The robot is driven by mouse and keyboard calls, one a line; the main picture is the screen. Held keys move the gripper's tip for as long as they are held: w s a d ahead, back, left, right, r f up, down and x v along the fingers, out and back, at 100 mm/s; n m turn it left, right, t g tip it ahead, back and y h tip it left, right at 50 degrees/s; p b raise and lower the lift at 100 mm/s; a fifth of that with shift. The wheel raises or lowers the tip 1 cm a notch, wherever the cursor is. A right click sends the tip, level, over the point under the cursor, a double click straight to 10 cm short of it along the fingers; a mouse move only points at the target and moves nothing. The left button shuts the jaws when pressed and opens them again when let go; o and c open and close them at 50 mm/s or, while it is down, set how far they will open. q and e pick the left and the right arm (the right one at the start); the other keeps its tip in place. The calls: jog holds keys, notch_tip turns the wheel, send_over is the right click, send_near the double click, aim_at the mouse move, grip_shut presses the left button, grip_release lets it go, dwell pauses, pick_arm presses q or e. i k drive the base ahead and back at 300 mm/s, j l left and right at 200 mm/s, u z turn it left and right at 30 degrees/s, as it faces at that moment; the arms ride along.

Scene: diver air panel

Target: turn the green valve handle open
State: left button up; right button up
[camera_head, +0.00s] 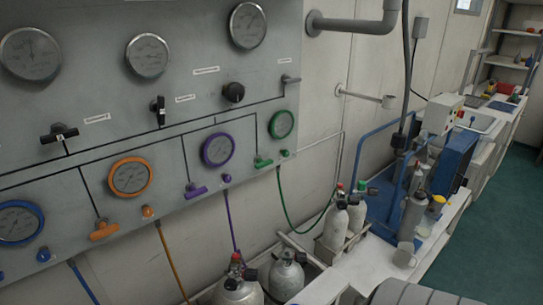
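The green valve handle (263,162) is a small T-shaped handle low on the right part of the grey air panel (205,110). Its bar lies roughly level in the picture. It sits below and left of the green-rimmed gauge (281,124). A small green fitting (284,153) is just right of it, with a green hose hanging below. Nothing covers the handle. Neither of my grippers is in view.
Similar purple (196,191) and orange (104,230) handles are to the left on the panel. Grey cylinders (287,275) stand below it. A cluttered bench (385,258) is at right; green floor (500,220) beyond is clear.

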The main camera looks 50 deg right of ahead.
aim_at(261, 164)
jog(key=z, duration=1.5)
